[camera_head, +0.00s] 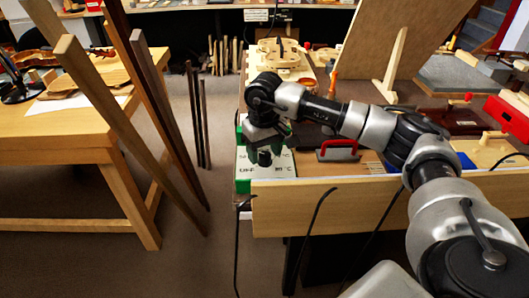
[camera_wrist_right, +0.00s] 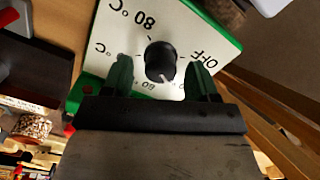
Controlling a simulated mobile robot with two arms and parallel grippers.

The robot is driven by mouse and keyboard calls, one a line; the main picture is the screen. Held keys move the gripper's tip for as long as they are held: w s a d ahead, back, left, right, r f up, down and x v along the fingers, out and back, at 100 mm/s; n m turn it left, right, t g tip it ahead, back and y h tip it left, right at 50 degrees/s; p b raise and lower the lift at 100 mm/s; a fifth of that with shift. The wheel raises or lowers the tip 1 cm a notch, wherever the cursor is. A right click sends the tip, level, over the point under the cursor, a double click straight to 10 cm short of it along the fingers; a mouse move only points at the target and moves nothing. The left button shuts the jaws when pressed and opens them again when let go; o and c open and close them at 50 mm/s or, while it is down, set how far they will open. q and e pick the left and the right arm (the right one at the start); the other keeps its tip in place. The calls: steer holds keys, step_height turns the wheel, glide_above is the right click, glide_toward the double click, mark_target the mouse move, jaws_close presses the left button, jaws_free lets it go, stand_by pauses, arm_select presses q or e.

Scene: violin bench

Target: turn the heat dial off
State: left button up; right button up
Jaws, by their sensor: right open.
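The heat dial (camera_wrist_right: 160,60) is a round black knob on the white panel (camera_wrist_right: 185,28) of a green-edged box. In the wrist view its white mark is on the dial's lower side, not at the printed OFF; "80 °C" is at upper left. In the head view the dial (camera_head: 265,157) is on the box (camera_head: 247,172) at the bench's left end. My right gripper (camera_wrist_right: 161,66) is open, its green fingers on either side of the dial in the picture, with gaps on both sides. I cannot tell its exact height above the panel. My left gripper is not in view.
A red-handled tool (camera_head: 338,150) lies right of the box. A light wooden board (camera_head: 325,205) runs along the bench front. A violin form (camera_head: 278,50) lies behind my arm. Upright wooden strips (camera_head: 165,110) stand at left, with open floor (camera_head: 205,240) beside the bench.

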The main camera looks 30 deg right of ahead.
mark_target(264, 153)
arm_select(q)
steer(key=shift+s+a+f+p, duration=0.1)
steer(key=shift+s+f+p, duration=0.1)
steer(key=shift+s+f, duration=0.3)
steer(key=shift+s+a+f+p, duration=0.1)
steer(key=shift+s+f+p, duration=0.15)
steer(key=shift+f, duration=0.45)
arm_select(e)
step_height(264, 153, up, 10)
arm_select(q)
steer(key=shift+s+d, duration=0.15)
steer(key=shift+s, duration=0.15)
